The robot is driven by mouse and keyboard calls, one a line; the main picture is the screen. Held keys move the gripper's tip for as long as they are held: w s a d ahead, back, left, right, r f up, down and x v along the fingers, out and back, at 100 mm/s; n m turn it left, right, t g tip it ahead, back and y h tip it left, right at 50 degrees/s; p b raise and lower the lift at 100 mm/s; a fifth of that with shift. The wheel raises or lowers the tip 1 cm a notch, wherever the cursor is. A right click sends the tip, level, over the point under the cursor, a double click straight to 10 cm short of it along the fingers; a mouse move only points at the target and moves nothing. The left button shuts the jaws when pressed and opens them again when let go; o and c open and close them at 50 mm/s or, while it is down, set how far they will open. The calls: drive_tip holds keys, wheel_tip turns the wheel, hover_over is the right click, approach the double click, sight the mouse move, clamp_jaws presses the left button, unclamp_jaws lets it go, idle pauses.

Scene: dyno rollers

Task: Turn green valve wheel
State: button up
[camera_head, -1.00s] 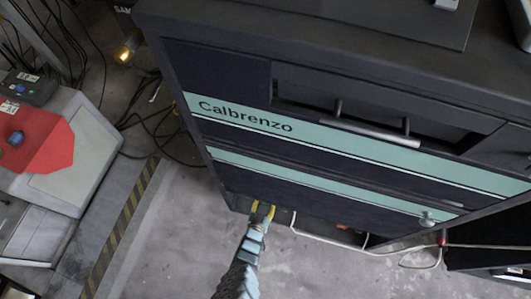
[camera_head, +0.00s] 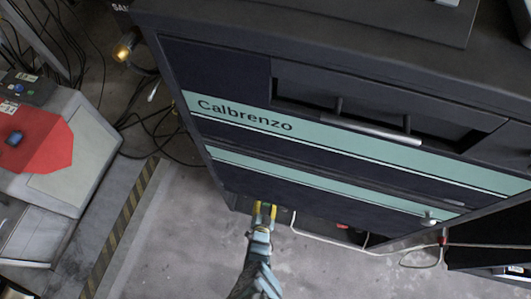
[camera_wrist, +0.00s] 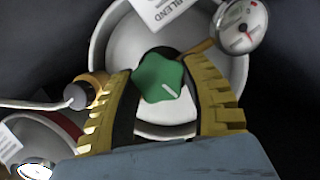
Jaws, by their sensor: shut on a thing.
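The green valve wheel (camera_wrist: 160,78) is a small lobed knob with a pale mark on it, seen in the wrist view at the middle. My gripper (camera_wrist: 161,72) has its yellow fingers with dark inner pads on both sides of the wheel and is shut on it. In the head view my gripper (camera_head: 264,212) is at the lower front edge of the dark cabinet (camera_head: 235,187). The wheel is hidden there.
In the wrist view a pressure gauge (camera_wrist: 243,24) sits at the upper right, close to the right finger. A brass fitting (camera_wrist: 88,92) with a white hose is beside the left finger. A pale round vessel (camera_wrist: 115,40) lies behind. In the head view, the floor (camera_head: 185,240) left of my arm is clear.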

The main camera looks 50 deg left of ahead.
idle(0.4)
drive_tip(key=o, duration=1.2)
drive_tip(key=shift+d, duration=0.1)
